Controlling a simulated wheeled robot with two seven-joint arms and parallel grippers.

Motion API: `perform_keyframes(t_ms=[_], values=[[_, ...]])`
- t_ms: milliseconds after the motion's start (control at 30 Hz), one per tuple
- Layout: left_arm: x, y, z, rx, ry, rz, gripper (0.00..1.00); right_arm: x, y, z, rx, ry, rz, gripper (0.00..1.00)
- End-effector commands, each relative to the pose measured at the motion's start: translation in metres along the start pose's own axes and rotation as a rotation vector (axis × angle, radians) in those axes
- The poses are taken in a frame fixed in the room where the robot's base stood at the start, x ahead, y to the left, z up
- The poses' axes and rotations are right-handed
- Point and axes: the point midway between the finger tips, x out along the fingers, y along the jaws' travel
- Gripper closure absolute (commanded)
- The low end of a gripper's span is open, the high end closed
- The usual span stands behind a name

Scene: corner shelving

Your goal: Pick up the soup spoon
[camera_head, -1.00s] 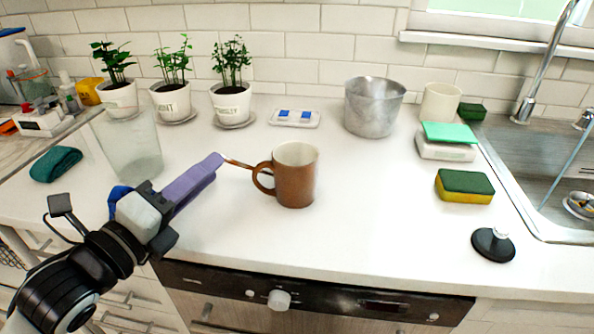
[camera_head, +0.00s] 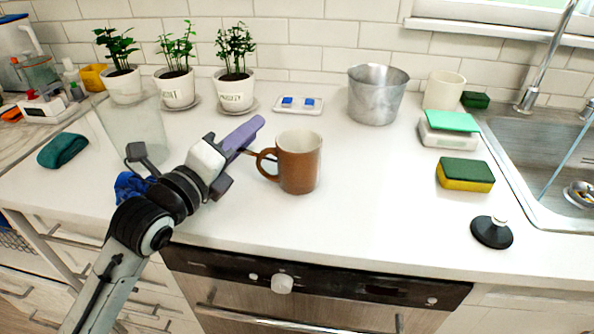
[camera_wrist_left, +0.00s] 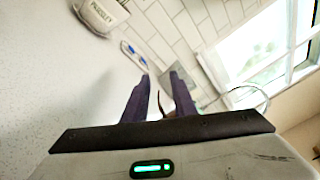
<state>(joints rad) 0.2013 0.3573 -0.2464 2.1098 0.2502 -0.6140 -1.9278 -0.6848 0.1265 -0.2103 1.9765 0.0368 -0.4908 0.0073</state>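A brown mug (camera_head: 300,165) stands upright on the white counter, its handle to the left. A thin brown piece (camera_head: 249,152), perhaps the soup spoon's handle, shows between my left gripper and the mug handle; the rest is hidden. My left gripper (camera_head: 256,123) has purple fingers and is just left of the mug, pointing toward the back right. In the left wrist view the fingers (camera_wrist_left: 161,77) are apart, with a thin brown strip (camera_wrist_left: 160,101) showing between them. I cannot tell whether they touch it. My right gripper is out of view.
A clear glass container (camera_head: 137,128) stands left behind my left arm. Potted plants (camera_head: 236,91) line the back wall. A metal pot (camera_head: 376,96), a sponge (camera_head: 465,175) and a black stopper (camera_head: 492,232) are to the right, before the sink.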

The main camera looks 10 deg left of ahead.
Motion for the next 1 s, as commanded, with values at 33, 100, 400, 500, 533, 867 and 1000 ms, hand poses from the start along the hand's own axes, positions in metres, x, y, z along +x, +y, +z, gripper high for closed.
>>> perform_keyframes(t_ms=[33, 100, 400, 500, 533, 867, 1000], values=[[0.0, 0.0, 0.0, 0.0, 0.0, 0.0, 0.75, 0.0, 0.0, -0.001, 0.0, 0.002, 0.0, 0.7], [0.0, 0.0, 0.0, 0.0, 0.0, 0.0, 0.79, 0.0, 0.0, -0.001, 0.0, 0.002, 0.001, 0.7], [-0.001, 0.0, 0.0, -0.001, 0.0, 0.0, 1.0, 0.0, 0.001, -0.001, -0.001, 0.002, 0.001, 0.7], [-0.001, 0.0, 0.0, -0.001, 0.0, -0.001, 1.0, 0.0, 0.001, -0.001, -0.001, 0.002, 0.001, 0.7], [-0.001, 0.0, 0.0, -0.001, 0.0, -0.001, 1.0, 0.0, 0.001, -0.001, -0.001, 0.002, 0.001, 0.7], [-0.001, -0.013, 0.008, 0.002, -0.001, -0.004, 1.0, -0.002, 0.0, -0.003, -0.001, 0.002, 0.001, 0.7], [0.0, -0.032, 0.019, 0.004, -0.002, -0.005, 1.0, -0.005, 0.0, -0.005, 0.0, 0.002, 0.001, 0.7]])
